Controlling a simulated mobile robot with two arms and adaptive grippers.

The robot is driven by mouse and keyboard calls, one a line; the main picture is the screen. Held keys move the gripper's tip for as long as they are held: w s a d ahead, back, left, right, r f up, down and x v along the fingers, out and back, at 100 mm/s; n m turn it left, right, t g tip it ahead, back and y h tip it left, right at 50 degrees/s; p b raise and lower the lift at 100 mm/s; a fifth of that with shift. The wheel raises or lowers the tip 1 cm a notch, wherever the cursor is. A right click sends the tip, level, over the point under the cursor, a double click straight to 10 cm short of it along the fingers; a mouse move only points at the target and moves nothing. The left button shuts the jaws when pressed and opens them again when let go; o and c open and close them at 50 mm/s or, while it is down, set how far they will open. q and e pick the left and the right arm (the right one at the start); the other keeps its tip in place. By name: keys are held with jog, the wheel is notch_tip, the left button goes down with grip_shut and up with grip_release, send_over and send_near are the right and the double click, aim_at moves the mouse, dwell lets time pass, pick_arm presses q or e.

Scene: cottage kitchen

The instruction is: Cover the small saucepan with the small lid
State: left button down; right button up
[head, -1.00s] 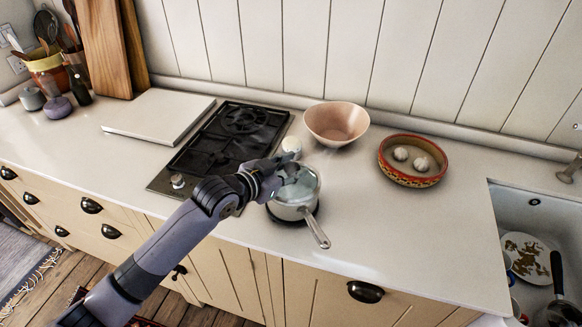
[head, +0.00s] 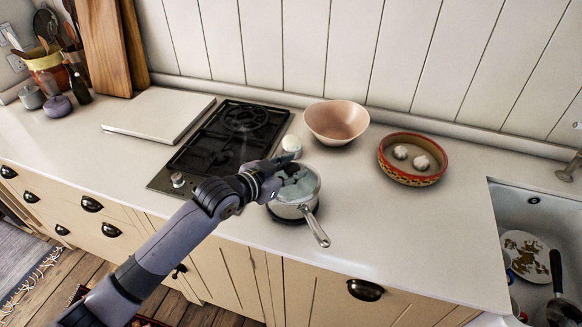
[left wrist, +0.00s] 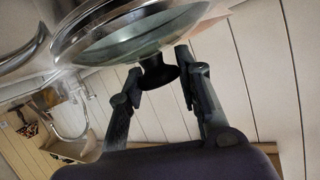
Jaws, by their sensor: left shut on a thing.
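The small saucepan (head: 289,211) is steel and stands on the worktop right of the hob, its handle pointing toward the front edge. The small lid (head: 300,185) is glass and shows at the saucepan's mouth; I cannot tell whether it is fully seated. My left gripper (head: 282,162) is at the saucepan's far left side. In the left wrist view the lid (left wrist: 150,32) shows its glass and metal rim, with its black knob (left wrist: 157,72) between the fingers of my left gripper (left wrist: 160,85), shut on it. My right gripper is not in view.
A white round item (head: 292,146) stands just behind the saucepan. A pink bowl (head: 336,120) and a red patterned dish (head: 411,177) with two white pieces are to the right. The hob (head: 215,150) is at left, the sink (head: 510,215) at far right. The front worktop is clear.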

aim_at(290, 169)
pick_arm(q)
jog(key=shift+f, duration=0.1)
jog(key=c, duration=1.4)
grip_release()
jog(key=shift+c, duration=0.2)
jog(key=shift+p+v, duration=0.8)
jog(key=shift+v, duration=0.05)
jog(key=p+v, duration=0.3)
jog(key=v, duration=0.1)
jog(key=p+v, duration=0.3)
jog(key=v, duration=0.2)
jog(key=shift+s+a, duration=0.1)
jog(key=shift+s, duration=0.1)
